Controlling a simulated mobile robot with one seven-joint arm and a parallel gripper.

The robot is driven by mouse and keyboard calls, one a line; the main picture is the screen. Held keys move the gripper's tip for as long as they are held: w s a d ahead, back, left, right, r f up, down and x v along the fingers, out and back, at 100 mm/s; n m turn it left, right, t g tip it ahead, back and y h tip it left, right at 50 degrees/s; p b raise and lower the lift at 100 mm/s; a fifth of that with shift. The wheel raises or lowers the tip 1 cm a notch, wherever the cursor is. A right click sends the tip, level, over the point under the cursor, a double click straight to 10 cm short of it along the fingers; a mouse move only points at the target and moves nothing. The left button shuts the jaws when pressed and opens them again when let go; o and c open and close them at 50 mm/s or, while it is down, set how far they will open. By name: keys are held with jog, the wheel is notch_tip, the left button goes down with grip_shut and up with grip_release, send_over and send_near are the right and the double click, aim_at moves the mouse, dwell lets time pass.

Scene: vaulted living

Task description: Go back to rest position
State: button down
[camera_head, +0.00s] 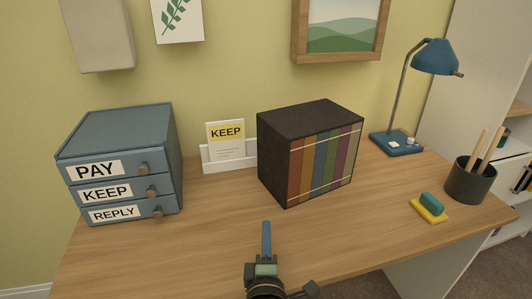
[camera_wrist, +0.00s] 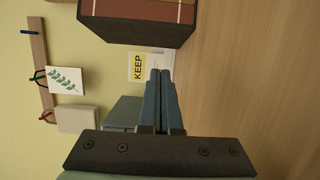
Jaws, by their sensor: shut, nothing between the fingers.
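My gripper (camera_head: 266,226) is over the front middle of the wooden desk in the head view, with its blue fingers pointing towards the back. In the wrist view my gripper (camera_wrist: 160,74) shows its two fingers together, with nothing held between them. It is apart from the objects on the desk. The black box of coloured books (camera_head: 311,152) stands behind it and to the right. It also shows at the top of the wrist view (camera_wrist: 140,18). The small white holder with a yellow KEEP card (camera_head: 228,152) stands behind it to the left.
A blue drawer unit (camera_head: 115,140) labelled PAY, KEEP and REPLY, all drawers shut, stands left. A blue lamp (camera_head: 397,143), a dark pencil cup (camera_head: 470,180) and a yellow-and-teal block (camera_head: 429,208) stand right. The front of the desk (camera_head: 195,240) is clear.

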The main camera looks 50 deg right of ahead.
jog(key=shift+s+a, duration=0.25)
jog(key=shift+a, duration=0.05)
jog(key=w+a+r+m+t+y, duration=0.1)
jog(key=w+a+r+m+t, duration=0.15)
jog(key=a+r, duration=0.45)
jog(key=w+a+r+m+t, duration=0.2)
jog(key=w+r, duration=0.1)
jog(key=r, duration=0.8)
jog(key=w+a+r+m+t+y, duration=0.1)
jog(key=w+a+r+m+t, duration=0.3)
jog(key=r, duration=0.6)
jog(key=s+a+r+t+y, duration=0.4)
jog(key=s+a+r+y, duration=0.2)
jog(key=a+r, duration=0.45)
jog(key=s+a+r+t+y, duration=0.3)
jog(key=s+a+r+y, duration=0.25)
jog(key=a+r, duration=0.5)
notch_tip(320, 180, up, 24)
jog(key=s+p, duration=0.1)
jog(key=p, duration=2.2)
jog(key=shift+a, duration=0.1)
